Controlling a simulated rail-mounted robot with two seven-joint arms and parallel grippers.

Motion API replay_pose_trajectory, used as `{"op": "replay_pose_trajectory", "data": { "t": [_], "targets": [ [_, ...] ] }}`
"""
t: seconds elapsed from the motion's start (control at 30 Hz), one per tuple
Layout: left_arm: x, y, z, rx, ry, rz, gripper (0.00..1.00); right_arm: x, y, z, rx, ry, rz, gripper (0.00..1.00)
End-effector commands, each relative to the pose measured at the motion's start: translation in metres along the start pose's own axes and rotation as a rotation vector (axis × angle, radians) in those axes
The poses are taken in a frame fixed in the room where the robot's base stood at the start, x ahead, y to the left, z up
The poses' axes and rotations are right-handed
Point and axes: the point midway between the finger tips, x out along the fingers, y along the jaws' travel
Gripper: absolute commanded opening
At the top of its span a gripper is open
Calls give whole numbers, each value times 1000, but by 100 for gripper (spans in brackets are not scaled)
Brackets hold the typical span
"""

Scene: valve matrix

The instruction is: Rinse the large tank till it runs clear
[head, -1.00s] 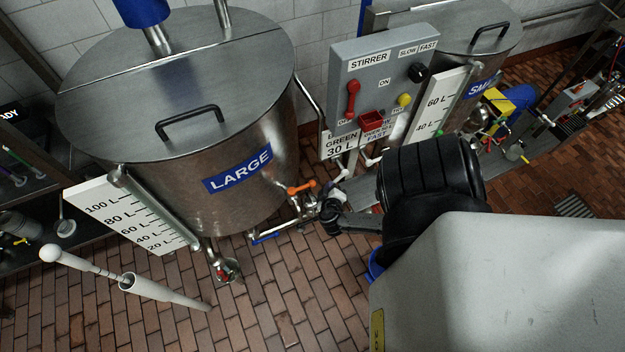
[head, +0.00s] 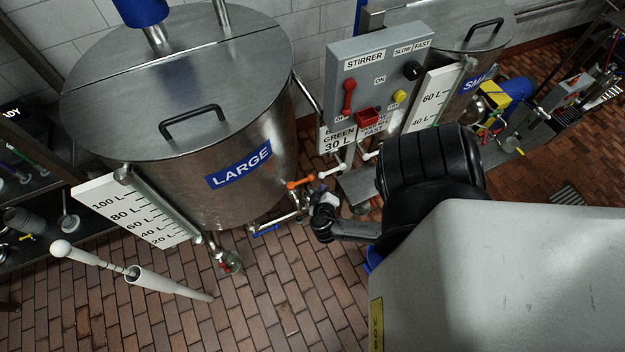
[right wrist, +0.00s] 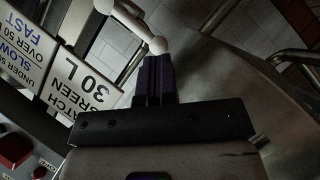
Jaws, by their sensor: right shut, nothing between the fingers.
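The large tank (head: 190,110) is a steel cylinder with a closed lid and a blue LARGE label. Its level scale (head: 135,212) stands at its lower left. An orange valve handle (head: 300,183) and a white lever (head: 332,172) sit on pipes at its lower right. My right gripper (head: 322,208) is shut, just below these handles. In the right wrist view, its dark fingers (right wrist: 155,75) point at the ball end of a white lever (right wrist: 135,22); I cannot tell whether they touch. The left gripper is not in view.
The grey stirrer box (head: 375,85) with red, yellow and black controls hangs between the large tank and the small tank (head: 440,40). A red-handled valve (head: 227,265) is low under the large tank.

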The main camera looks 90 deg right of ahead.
Motion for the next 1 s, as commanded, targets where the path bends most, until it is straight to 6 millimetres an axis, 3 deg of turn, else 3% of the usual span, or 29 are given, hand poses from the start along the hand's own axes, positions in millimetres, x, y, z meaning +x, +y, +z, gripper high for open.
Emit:
{"op": "replay_pose_trajectory", "data": {
  "t": [0.2,0.4,1.0],
  "targets": [
    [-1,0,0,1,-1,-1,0,-35,2,1,1,-2,0,0],
    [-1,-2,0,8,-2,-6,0,-52,3,1,-1,-1,1,0],
    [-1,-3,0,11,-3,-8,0,-57,3,0,-1,0,2,0]
  ]
}}
